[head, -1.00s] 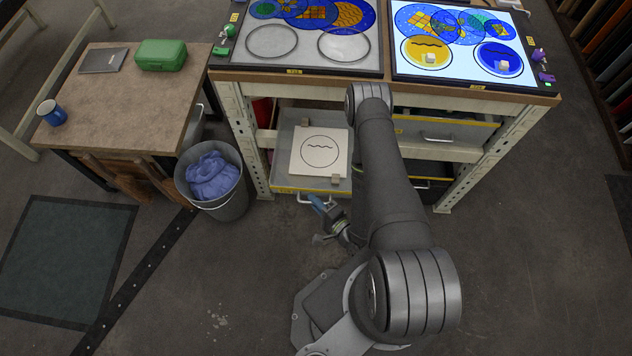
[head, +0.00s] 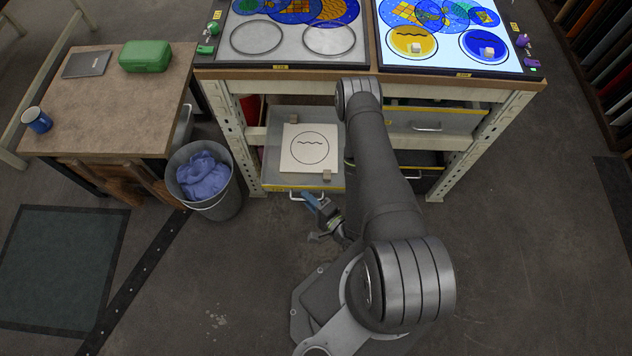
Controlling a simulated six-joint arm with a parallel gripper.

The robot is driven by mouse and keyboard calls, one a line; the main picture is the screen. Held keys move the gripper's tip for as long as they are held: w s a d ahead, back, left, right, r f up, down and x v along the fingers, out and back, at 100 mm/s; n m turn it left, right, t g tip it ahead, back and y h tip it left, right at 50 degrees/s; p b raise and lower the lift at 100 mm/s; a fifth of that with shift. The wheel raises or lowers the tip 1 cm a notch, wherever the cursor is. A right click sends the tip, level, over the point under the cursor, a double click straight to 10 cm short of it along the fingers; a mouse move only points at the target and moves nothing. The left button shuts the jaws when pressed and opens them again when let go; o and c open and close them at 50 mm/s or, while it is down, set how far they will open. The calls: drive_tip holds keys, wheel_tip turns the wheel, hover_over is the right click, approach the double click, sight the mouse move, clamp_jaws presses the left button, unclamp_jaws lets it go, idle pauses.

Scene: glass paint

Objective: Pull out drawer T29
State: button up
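The left drawer (head: 273,172) of the bench is pulled out, with a yellow strip along its front edge. Its label is too small to read, so I cannot tell which drawer is T29. It holds a pale square panel (head: 297,163) with a circle and wavy line, and two small blocks. Its bar handle (head: 296,197) is at the front. My gripper (head: 310,201) is low in front of this drawer, just beside the handle. I cannot tell whether it touches the handle or whether its fingers are open.
More drawers, one with a handle (head: 427,127), sit at the bench's right side. The bench top (head: 330,77) carries two glass-painting panels. A grey bin (head: 222,205) with blue cloth stands left of the drawer. A wooden table (head: 110,110) is farther left. The floor in front is clear.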

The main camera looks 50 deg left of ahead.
drive_tip(key=d+r, duration=0.1)
drive_tip(key=d, duration=0.6)
idle(0.4)
drive_tip(key=shift+a, duration=0.1)
idle(0.6)
drive_tip(key=shift+a+f, duration=0.2)
drive_tip(key=shift+a, duration=1)
drive_tip(key=shift+a+f, duration=0.15)
drive_tip(key=shift+a, duration=1.1)
drive_tip(key=shift+a+f, duration=0.2)
drive_tip(key=shift+a, duration=1)
drive_tip(key=shift+d, duration=0.15)
drive_tip(key=d+r, duration=0.1)
drive_tip(key=d, duration=0.5)
drive_tip(key=shift+d, duration=0.4)
drive_tip(key=shift+a, duration=0.1)
